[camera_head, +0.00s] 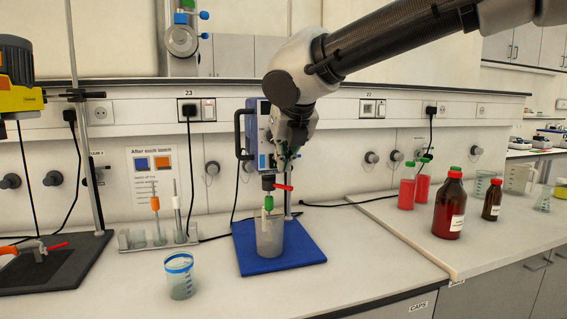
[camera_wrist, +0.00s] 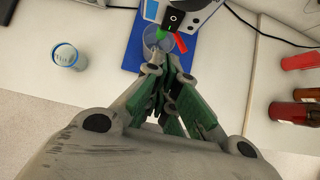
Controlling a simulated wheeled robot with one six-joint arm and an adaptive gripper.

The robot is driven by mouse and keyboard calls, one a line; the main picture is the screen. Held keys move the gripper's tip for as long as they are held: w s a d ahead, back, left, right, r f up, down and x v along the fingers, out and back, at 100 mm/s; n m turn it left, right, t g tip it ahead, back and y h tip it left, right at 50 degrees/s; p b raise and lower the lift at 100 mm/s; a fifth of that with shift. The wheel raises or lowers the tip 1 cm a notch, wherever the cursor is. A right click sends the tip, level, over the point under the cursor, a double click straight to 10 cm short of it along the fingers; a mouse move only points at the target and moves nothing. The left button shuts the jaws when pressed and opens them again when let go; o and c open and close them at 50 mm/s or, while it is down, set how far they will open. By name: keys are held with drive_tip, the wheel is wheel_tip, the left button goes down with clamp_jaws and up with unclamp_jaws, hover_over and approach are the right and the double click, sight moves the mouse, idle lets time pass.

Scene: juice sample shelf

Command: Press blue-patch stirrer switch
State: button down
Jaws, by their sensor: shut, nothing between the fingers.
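A stirrer (camera_head: 249,135) with a blue and white housing and a black side handle stands over a blue base plate (camera_head: 300,252). A clear beaker (camera_head: 269,240) stands on the plate under the stirrer. My gripper (camera_head: 287,157) is shut and empty, pointing down in front of the housing. My wrist hides part of the housing.
A blue-rimmed beaker (camera_head: 180,277) stands at front left. A rack (camera_head: 160,240) with probes is behind it. A yellow stirrer (camera_head: 20,75) is at far left. Red bottles (camera_head: 421,188) and a brown bottle (camera_head: 449,207) stand right. The bench between the blue plate and bottles is clear.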

drive_tip(key=v, duration=0.8)
drive_tip(key=shift+d, duration=0.1)
drive_tip(key=shift+s+f, duration=0.25)
drive_tip(key=shift+f, duration=0.3)
drive_tip(key=shift+f, duration=0.1)
